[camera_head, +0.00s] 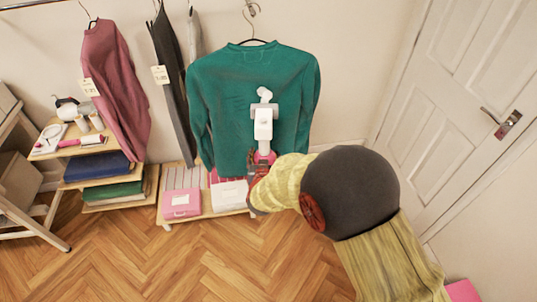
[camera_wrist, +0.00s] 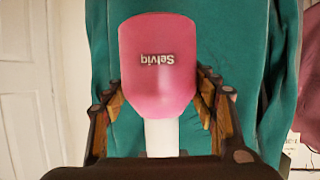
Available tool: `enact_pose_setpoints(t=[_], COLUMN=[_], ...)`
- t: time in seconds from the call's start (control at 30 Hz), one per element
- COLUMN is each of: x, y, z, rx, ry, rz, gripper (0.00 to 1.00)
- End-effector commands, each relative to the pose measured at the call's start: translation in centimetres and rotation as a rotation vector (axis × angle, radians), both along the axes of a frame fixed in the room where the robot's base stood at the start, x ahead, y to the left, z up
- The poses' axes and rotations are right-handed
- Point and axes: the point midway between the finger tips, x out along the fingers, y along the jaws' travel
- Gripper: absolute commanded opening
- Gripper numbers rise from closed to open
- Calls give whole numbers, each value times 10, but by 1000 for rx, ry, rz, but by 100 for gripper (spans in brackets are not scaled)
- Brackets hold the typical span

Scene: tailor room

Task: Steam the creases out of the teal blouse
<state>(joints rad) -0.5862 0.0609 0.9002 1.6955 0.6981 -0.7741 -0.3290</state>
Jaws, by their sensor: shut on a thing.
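The teal blouse (camera_head: 240,88) hangs on a black hanger from a wall hook. It fills most of the wrist view behind the tool (camera_wrist: 270,60). My gripper (camera_head: 260,170) is shut on a handheld steamer (camera_head: 264,128) with a white body and pink base. In the wrist view my gripper's fingers (camera_wrist: 158,100) lie on both sides of the steamer's pink part (camera_wrist: 158,80). The steamer stands upright in front of the blouse's middle, its head toward the chest. I cannot tell whether it touches the cloth. A small white blob shows above its head; I cannot tell if it is steam.
A mauve garment (camera_head: 110,75) and a dark garment (camera_head: 170,75) hang to the left. A low bench (camera_head: 207,212) with a pink box (camera_head: 182,204) and a white box (camera_head: 229,195) stands below the blouse. A shelf (camera_head: 75,160) is at left, a white door (camera_head: 460,110) at right.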

Motion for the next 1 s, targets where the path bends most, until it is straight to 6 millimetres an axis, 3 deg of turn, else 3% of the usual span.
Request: enact_pose_setpoints(t=[1.0], x=[-10], y=[50], z=[-17], rx=[3], ry=[-7], rz=[0], gripper=[0])
